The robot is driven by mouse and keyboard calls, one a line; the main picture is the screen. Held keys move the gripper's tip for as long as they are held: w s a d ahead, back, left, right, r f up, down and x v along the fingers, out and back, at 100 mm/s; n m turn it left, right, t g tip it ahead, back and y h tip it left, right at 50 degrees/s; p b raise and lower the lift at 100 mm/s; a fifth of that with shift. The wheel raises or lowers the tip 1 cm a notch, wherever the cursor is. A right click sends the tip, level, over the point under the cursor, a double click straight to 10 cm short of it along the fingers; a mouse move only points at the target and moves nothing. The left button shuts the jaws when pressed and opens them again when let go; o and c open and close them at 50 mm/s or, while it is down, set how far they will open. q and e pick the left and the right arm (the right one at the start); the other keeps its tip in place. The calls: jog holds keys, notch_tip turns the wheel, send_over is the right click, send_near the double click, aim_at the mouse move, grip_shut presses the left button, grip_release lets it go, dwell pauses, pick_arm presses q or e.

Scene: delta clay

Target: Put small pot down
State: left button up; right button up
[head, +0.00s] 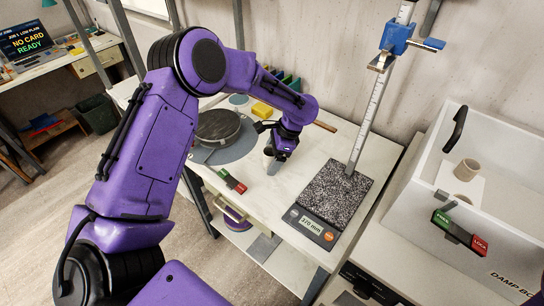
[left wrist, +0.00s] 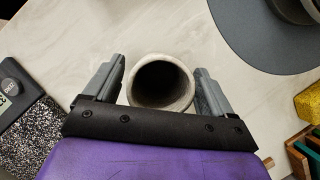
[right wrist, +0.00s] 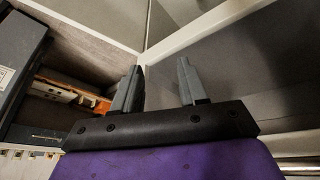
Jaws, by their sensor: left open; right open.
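A small grey round pot (left wrist: 160,84) stands upright on the pale worktop, its open mouth facing the left wrist camera. My left gripper (left wrist: 160,80) is open, with one finger on each side of the pot and a narrow gap showing beside it. In the head view my left gripper (head: 273,160) is low over the white table, and its fingers largely hide the pot. My right gripper (right wrist: 156,82) is open and empty, near pale panel edges in the right wrist view. Another small beige pot (head: 467,169) stands in the white damp box (head: 510,180).
A dark round wheel (head: 218,127) is at the left back, beside a yellow block (head: 262,110).

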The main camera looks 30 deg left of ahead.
pick_arm(q)
jog(key=b+v, duration=0.1)
jog(key=v, duration=1.1)
jog(key=shift+r, duration=0.2)
